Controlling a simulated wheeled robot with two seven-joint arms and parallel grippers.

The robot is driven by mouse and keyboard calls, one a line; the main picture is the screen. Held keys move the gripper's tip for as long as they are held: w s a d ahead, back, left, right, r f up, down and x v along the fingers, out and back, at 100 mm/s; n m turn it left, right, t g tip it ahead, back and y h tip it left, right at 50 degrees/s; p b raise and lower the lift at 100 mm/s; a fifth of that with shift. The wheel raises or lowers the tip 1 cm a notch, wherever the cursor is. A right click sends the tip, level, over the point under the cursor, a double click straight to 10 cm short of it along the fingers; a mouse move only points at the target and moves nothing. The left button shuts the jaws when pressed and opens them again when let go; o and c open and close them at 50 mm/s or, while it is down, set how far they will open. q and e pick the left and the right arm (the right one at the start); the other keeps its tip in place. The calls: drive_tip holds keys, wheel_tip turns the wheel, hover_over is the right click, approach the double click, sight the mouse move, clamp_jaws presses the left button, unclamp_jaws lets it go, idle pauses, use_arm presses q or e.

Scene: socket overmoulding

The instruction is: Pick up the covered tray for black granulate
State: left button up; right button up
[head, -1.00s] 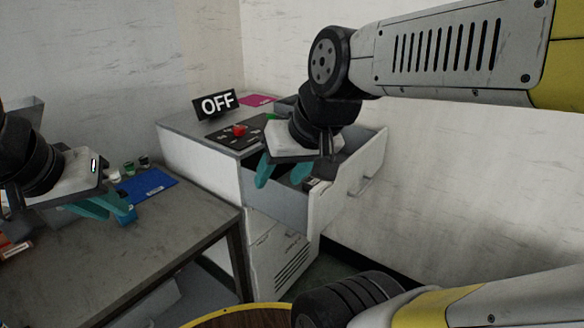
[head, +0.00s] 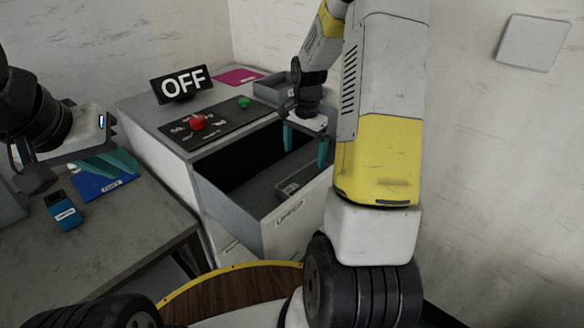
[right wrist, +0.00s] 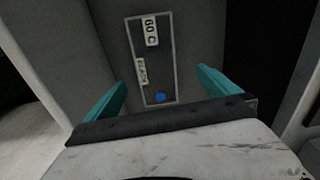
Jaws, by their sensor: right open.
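The covered tray (right wrist: 158,72) lies inside the open drawer (head: 250,212). In the right wrist view it is a narrow dark grey rectangle with a light rim, a "60 C" label, a label that appears to read "BLACK" and a blue dot. In the head view the tray (head: 301,181) shows partly, near the drawer's front. My right gripper (head: 304,157) is open and empty above the tray, fingers pointing down. In the right wrist view the tray lies between and beyond its fingers (right wrist: 162,80). My left gripper (head: 112,163) is over the table at the left, its opening unclear.
The cabinet top carries an "OFF" sign (head: 182,84), a control panel with a red button (head: 198,122) and a green button (head: 244,102), and a grey tray (head: 272,91). A blue mat (head: 95,186) and blue item (head: 65,212) lie on the left table (head: 110,240).

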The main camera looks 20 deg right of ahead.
drive_tip(key=m, duration=0.1)
hover_over(307, 178)
drive_tip(key=w, duration=0.1)
drive_tip(key=shift+g, duration=0.3)
wheel_tip(307, 178, down, 4)
drive_tip(key=shift+f, duration=0.2)
drive_tip(key=f, duration=0.6)
drive_tip(key=shift+s+f, duration=0.2)
drive_tip(key=shift+s, duration=0.2)
drive_tip(key=shift+f, duration=0.5)
drive_tip(key=c, duration=2)
